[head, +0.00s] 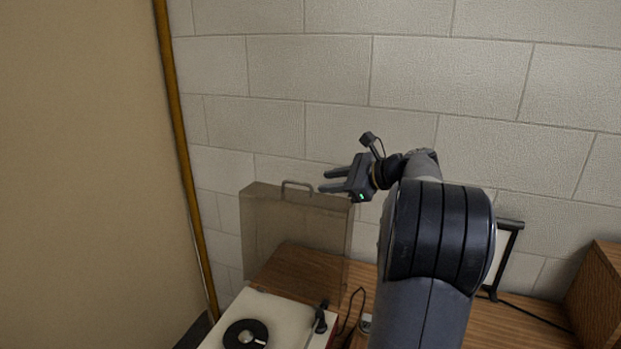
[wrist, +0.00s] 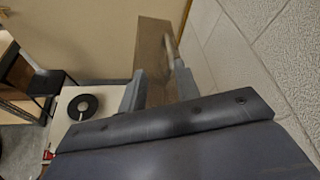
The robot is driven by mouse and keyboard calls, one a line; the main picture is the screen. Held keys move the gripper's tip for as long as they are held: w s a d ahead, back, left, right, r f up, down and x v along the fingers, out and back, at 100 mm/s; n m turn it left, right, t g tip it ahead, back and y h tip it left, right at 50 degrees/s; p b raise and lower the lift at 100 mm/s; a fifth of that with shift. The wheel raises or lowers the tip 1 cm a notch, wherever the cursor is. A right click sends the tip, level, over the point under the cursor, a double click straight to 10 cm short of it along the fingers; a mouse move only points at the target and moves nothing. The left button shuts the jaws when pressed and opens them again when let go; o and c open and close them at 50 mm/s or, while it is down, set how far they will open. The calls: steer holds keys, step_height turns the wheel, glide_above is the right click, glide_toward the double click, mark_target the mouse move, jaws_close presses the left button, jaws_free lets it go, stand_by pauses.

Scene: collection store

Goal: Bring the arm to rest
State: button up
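My gripper (head: 332,181) is raised in front of the block wall, its two fingers apart and pointing left. It is open, with nothing between the fingers. In the head view it is just right of the handle on the raised clear lid (head: 290,232) of a record player (head: 285,318). I cannot tell whether a finger touches the lid. In the wrist view the fingers (wrist: 156,90) stand apart, with the lid (wrist: 152,50) beyond them. A black disc (head: 245,335) lies on the player; it also shows in the wrist view (wrist: 83,106).
The player stands on a wooden table (head: 520,325). A black-framed stand (head: 507,245) and a wooden box (head: 599,295) are at the right. Cables lie on the table. The block wall (head: 330,70) is close behind; a beige panel (head: 80,150) is at the left.

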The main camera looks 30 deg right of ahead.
mark_target(296, 197)
steer(key=p+x, duration=0.3)
steer(key=x, duration=0.7)
steer(key=shift+w+a, duration=0.2)
steer(key=shift+w, duration=0.1)
